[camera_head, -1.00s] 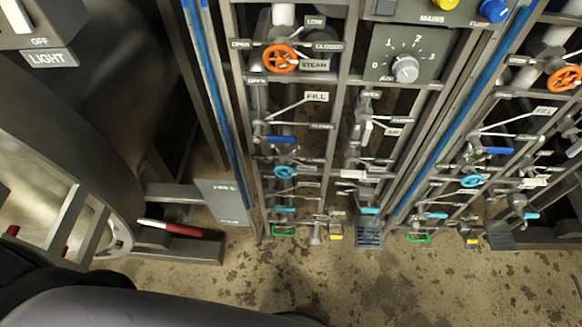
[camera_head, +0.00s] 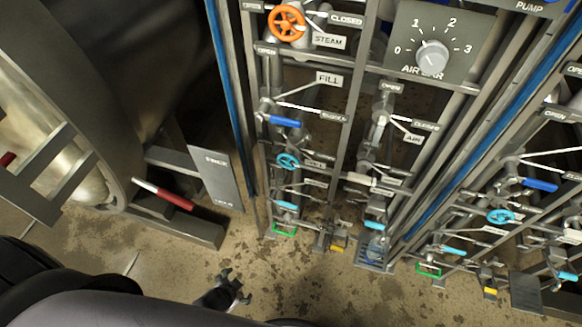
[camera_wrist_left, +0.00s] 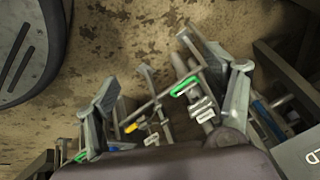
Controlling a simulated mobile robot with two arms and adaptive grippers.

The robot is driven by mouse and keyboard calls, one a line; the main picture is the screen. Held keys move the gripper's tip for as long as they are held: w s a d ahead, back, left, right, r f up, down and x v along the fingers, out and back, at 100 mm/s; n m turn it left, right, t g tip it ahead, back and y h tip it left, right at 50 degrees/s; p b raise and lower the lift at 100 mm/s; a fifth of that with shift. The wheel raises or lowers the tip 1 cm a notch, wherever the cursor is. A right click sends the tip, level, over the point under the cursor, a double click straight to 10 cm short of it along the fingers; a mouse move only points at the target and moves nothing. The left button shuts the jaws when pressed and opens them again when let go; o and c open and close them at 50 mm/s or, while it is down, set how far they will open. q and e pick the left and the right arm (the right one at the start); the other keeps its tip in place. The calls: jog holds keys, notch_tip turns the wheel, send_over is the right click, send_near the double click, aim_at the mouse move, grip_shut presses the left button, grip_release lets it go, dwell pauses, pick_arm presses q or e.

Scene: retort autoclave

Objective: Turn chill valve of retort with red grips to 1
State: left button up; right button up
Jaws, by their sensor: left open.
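The retort with red grips is at the left of the head view; a red-and-white grip (camera_head: 165,194) shows low on its door side. A valve rack beside it carries an orange steam wheel (camera_head: 287,23), a blue fill lever (camera_head: 285,122), a light blue wheel (camera_head: 288,161), a cyan lever (camera_head: 286,205) and a green handle (camera_head: 285,229). Which one is the chill valve I cannot read. My left gripper (camera_head: 238,285) is open and empty over the floor, below and left of the green handle in the picture. Its spread fingers show in the left wrist view (camera_wrist_left: 152,68). My right gripper is out of view.
A round dial (camera_head: 432,55) marked 0 to 3 is upper right of the rack. A similar rack with a light blue wheel (camera_head: 500,216) stands at right. A grey labelled plate (camera_head: 216,178) is between retort and rack. Stained floor (camera_head: 320,285) in front is clear.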

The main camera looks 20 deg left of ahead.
pick_arm(q)
jog(key=w+d+r+m+t+b, duration=0.2)
jog(key=w+r+t+b, duration=0.2)
jog(key=w+b, duration=0.65)
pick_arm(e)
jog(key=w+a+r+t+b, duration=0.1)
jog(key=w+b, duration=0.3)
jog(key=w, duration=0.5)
pick_arm(q)
jog(key=m+t+h+b, duration=0.1)
jog(key=m+t+b, duration=0.1)
jog(key=t+b, duration=0.8)
send_near(289, 164)
jog(key=shift+g, duration=0.5)
jog(key=w, duration=0.7)
jog(key=w+r, duration=0.1)
jog(key=w, duration=0.3)
jog(key=shift+d, duration=0.2)
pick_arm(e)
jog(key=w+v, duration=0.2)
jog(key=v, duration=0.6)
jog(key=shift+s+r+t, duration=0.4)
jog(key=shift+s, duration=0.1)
pick_arm(q)
jog(key=shift+r, duration=0.1)
jog(key=shift+c, duration=0.2)
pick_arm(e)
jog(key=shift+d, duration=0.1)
